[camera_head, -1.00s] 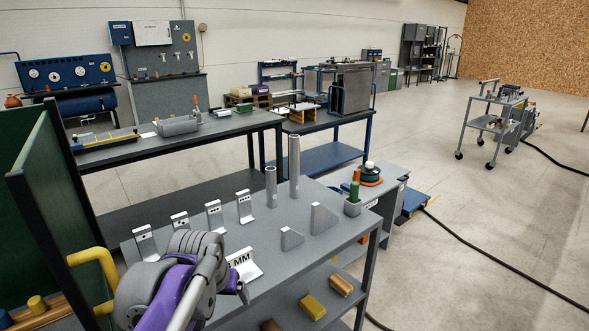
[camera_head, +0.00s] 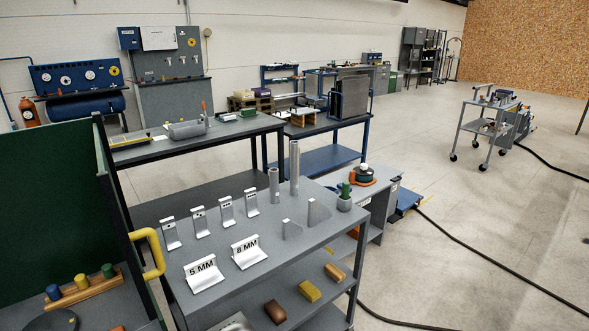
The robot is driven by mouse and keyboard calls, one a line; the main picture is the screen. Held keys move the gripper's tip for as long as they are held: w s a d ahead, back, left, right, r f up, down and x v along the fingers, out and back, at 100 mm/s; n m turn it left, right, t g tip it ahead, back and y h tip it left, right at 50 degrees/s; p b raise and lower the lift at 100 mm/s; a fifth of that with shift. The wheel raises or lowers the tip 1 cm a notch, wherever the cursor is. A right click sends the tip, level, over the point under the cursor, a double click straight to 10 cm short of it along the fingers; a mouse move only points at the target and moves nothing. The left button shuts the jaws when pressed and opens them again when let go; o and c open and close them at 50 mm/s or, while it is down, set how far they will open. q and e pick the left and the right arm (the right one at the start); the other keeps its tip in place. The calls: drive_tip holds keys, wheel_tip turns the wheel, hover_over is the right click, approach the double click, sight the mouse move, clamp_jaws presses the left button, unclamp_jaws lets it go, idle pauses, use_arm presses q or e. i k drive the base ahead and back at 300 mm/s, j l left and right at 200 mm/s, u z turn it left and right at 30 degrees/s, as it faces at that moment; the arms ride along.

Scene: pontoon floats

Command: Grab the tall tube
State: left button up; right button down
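The tall tube (camera_head: 295,167) is a grey metal cylinder standing upright near the back edge of the grey workbench (camera_head: 289,257). A shorter grey tube (camera_head: 274,186) stands upright just to its left, with a small gap between them. Nothing touches the tall tube, and its top is clear. Neither of my grippers is in view.
Several bent metal brackets, the 5 MM sign (camera_head: 203,275) and the 8 MM sign (camera_head: 248,252) stand on the bench. A green screen with a yellow handle (camera_head: 150,252) borders the left side.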

sight(293, 145)
drive_tip(key=i+l+u, duration=0.1)
drive_tip(key=i+l, duration=0.6)
drive_tip(key=l, duration=0.15)
drive_tip(key=u, duration=0.05)
